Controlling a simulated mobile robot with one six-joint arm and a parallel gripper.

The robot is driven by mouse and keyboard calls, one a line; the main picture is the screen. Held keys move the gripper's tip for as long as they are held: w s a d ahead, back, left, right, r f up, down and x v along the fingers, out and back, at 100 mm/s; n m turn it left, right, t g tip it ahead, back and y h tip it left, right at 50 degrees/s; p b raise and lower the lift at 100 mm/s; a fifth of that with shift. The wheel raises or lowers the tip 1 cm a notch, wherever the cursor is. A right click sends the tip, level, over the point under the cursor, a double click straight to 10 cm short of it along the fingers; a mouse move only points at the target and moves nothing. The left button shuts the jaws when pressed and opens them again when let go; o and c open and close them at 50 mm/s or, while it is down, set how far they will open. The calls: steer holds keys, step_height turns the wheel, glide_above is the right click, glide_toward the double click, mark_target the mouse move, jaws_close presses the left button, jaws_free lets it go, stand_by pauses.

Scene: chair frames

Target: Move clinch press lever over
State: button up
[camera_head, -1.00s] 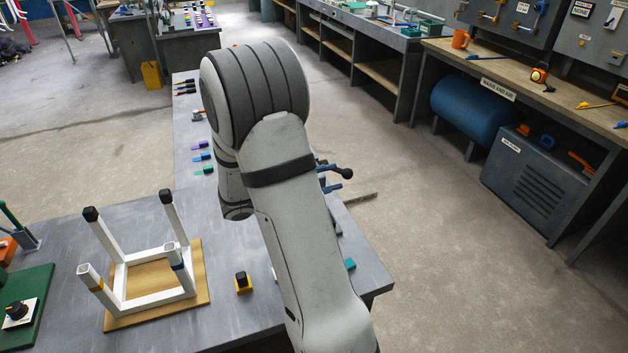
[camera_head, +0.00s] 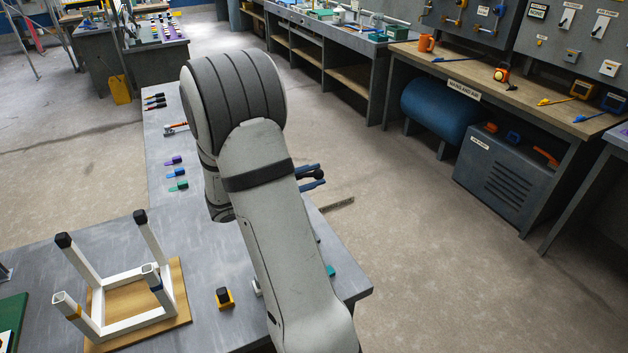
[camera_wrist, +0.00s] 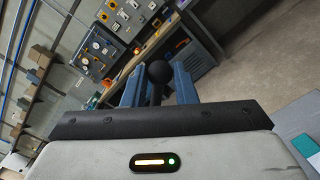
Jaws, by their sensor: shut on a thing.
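My gripper (camera_wrist: 158,84) is shut on the clinch press lever, whose black ball knob (camera_wrist: 158,71) shows between the two blue fingers in the wrist view. In the head view my gripper (camera_head: 312,178) shows past the right side of my arm, with the dark knob (camera_head: 319,174) between its fingers. My arm hides the press body and most of the lever. A white chair frame (camera_head: 118,326) stands legs up on a wooden board (camera_head: 180,300) at the left of the grey bench.
A teal piece (camera_head: 331,271) lies by the right edge. The floor (camera_head: 420,260) right of the bench is clear.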

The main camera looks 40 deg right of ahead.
steer(key=shift+w+d+r+p, duration=0.2)
steer(key=shift+w+r+p, duration=0.25)
steer(key=shift+w+r, duration=0.4)
steer(key=shift+s+r, duration=0.1)
steer(key=shift+w+r, duration=0.3)
steer(key=shift+r, duration=0.05)
steer(key=shift+w+d+r+p, duration=0.2)
steer(key=shift+w+r+p, duration=0.3)
steer(key=shift+w, duration=0.2)
steer(key=shift+w+d+r+p, duration=0.2)
steer(key=shift+w+r+p, duration=0.15)
steer(key=shift+w+r, duration=0.25)
steer(key=shift+w, duration=0.35)
steer(key=shift+w+d+r+p, duration=0.15)
steer(key=shift+w+r+p, duration=0.1)
steer(key=shift+w, duration=0.25)
steer(key=shift+w+d+r+p, duration=0.1)
steer(key=shift+w+r, duration=0.15)
steer(key=shift+w, duration=0.25)
steer(key=o, duration=0.8)
